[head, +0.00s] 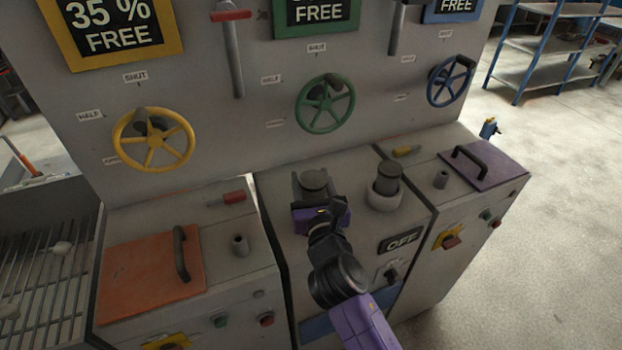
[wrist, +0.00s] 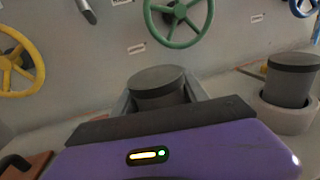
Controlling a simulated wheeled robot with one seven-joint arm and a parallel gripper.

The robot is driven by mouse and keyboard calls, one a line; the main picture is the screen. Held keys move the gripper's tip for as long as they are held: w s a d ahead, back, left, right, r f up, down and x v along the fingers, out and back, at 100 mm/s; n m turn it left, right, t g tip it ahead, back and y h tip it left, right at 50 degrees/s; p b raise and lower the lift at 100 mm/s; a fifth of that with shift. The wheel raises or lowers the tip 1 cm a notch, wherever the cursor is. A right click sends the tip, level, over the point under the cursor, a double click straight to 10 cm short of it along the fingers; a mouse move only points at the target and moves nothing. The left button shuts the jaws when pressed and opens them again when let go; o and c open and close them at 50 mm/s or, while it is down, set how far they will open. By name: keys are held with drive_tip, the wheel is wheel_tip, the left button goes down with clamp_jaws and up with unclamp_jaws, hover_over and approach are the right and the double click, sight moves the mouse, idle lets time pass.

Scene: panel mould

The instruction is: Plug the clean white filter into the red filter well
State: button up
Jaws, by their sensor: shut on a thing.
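My gripper (head: 314,182) is at the middle cabinet, its fingers on both sides of a dark grey cylinder (wrist: 160,83) with a flat, darker top. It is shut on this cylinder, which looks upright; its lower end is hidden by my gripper. To the right, a similar grey cylinder (head: 388,178) stands in a pale round collar (head: 384,200); the collar also shows in the wrist view (wrist: 285,116). I cannot make out a clean white filter or a red filter well for certain in either view.
The panel behind carries yellow (head: 153,140), green (head: 325,103) and blue (head: 450,81) handwheels. An orange lid (head: 145,275) lies on the left cabinet and a purple lid (head: 492,170) on the right one. Open floor lies right.

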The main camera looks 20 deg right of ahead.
drive_tip(key=shift+f+b, duration=1.15)
drive_tip(key=shift+f, duration=0.5)
drive_tip(key=o, duration=1.6)
drive_tip(key=v, duration=0.8)
drive_tip(key=shift+b, duration=0.4)
drive_tip(key=shift+w, duration=0.1)
